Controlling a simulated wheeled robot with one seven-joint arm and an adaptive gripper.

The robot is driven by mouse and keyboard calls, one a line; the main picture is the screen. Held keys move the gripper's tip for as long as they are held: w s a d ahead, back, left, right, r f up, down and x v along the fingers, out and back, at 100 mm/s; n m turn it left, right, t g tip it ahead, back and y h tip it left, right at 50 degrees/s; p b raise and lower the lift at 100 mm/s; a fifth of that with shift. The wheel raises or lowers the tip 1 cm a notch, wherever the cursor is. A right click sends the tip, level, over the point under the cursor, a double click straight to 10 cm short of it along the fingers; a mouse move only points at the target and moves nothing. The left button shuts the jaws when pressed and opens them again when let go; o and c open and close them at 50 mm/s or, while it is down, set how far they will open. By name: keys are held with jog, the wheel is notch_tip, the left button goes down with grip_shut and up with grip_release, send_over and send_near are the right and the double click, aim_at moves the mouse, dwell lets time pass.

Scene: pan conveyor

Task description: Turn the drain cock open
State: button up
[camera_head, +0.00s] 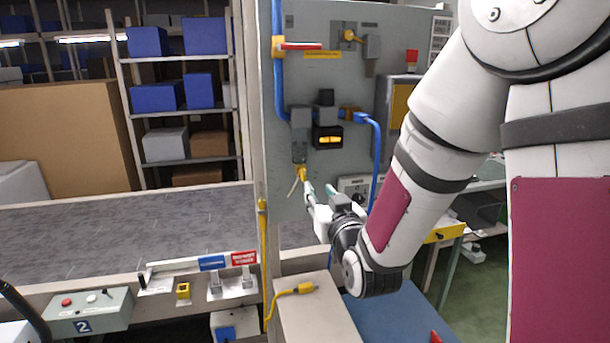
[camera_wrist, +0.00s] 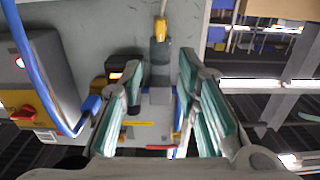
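The drain cock (camera_head: 301,173) is a small yellow fitting under a grey filter bowl (camera_head: 299,150) on the grey panel. In the wrist view, which looks upside down, the yellow drain cock (camera_wrist: 161,30) is at the top centre, joined to the grey bowl (camera_wrist: 159,54). My gripper (camera_head: 319,190) is just below and right of the cock in the head view. The cock appears beyond the fingertips; I cannot tell the exact gap.
A blue hose (camera_head: 376,150) curves down right of the bowl. A black unit with a yellow display (camera_head: 328,138) sits beside it. A grey conveyor (camera_head: 120,230) runs left of the panel.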

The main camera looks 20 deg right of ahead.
aim_at(304, 172)
jog(key=w, duration=1.3)
jog(key=shift+b, duration=0.3)
grip_shut()
